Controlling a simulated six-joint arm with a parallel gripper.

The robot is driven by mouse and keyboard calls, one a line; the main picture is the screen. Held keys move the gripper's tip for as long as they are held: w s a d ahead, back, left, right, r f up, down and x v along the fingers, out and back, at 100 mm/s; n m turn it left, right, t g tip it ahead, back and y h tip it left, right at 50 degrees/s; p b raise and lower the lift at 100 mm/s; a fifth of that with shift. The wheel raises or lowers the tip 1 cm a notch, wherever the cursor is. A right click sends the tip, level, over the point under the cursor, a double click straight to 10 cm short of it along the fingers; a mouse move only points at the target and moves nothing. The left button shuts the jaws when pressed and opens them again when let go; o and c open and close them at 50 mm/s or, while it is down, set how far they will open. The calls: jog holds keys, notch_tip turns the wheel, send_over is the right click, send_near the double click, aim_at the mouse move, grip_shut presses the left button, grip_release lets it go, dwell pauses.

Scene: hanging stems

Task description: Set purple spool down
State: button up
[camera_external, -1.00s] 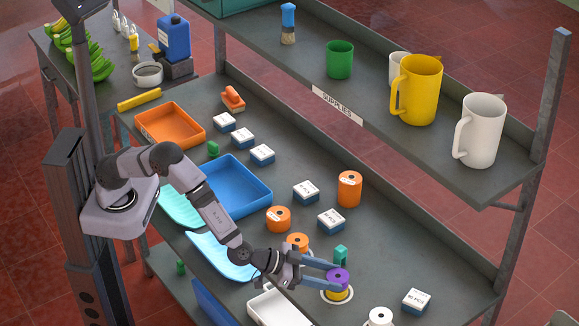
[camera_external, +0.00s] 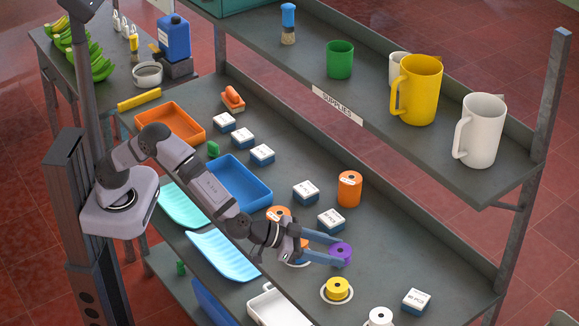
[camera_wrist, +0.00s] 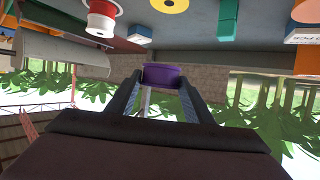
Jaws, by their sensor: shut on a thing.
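The purple spool (camera_external: 342,254) is held between the two blue-grey fingers of my gripper (camera_external: 334,251), up off the bench. The wrist view also shows the purple spool (camera_wrist: 163,74) between the fingertips of my gripper (camera_wrist: 160,80). The yellow spool (camera_external: 337,288) sits upright on a white round base below and in front of it, apart from the purple spool. The yellow spool shows at the top of the wrist view too (camera_wrist: 172,4).
A white spool (camera_external: 380,317) and a white-topped box (camera_external: 417,300) stand to the right. Orange spools (camera_external: 349,188) and another box (camera_external: 331,220) stand behind. A white tray (camera_external: 268,303) lies at the front left. The bench right of the purple spool is clear.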

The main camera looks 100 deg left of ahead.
jog(key=w+a+r+n+g+y+b, duration=0.1)
jog(key=w+a+n+y, duration=0.15)
jog(key=a, duration=0.95)
jog(key=w+a+n+g+y+b, duration=0.1)
jog(key=a+n+g+y, duration=0.2)
jog(key=a, duration=0.8)
jog(key=s+a+n+g+y+b, duration=0.1)
jog(key=s+a+n+g+y, duration=0.15)
jog(key=a, duration=0.75)
jog(key=s+a+n+g+y, duration=0.1)
jog(key=s+a+n+y, duration=0.15)
jog(key=a, duration=0.75)
jog(key=n+g+h+b, duration=0.2)
jog(key=n+g+b, duration=0.1)
jog(key=n+g, duration=1)
send_over(257, 126)
notch_tip(257, 126, down, 4)
jog(key=shift+m+g, duration=0.25)
jog(key=shift+m, duration=0.1)
jog(key=shift+d+f+p, duration=0.15)
jog(key=shift+f+p, duration=0.25)
jog(key=shift+f, duration=4.55)
jog(key=shift+f, duration=0.15)
